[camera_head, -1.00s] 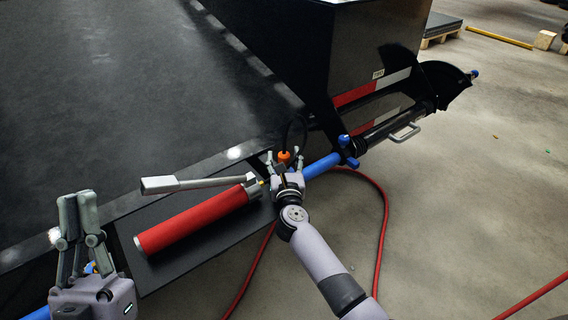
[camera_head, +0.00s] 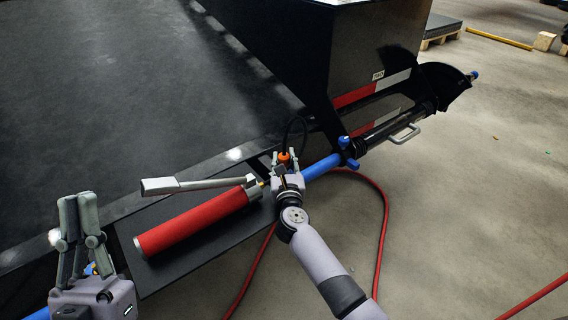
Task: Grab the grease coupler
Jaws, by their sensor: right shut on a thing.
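The grease coupler (camera_head: 285,156) shows as a small orange piece at the end of a black hose, by the trailer frame's edge. My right gripper (camera_head: 284,164) is shut on it; my own gripper hides its lower part. A red grease gun (camera_head: 195,220) with a grey lever (camera_head: 190,184) lies on a dark plate (camera_head: 190,262), just left of my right gripper. My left gripper (camera_head: 77,203) is at the lower left, apart from the grease gun, with its fingers pointing up and close together. Whether it is open or shut is unclear.
A blue tube (camera_head: 322,167) runs right behind my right gripper toward a black jack with a handle (camera_head: 405,134). A red hose (camera_head: 384,215) lies on the concrete floor. The black trailer deck (camera_head: 120,90) fills the upper left. Floor at right is mostly clear.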

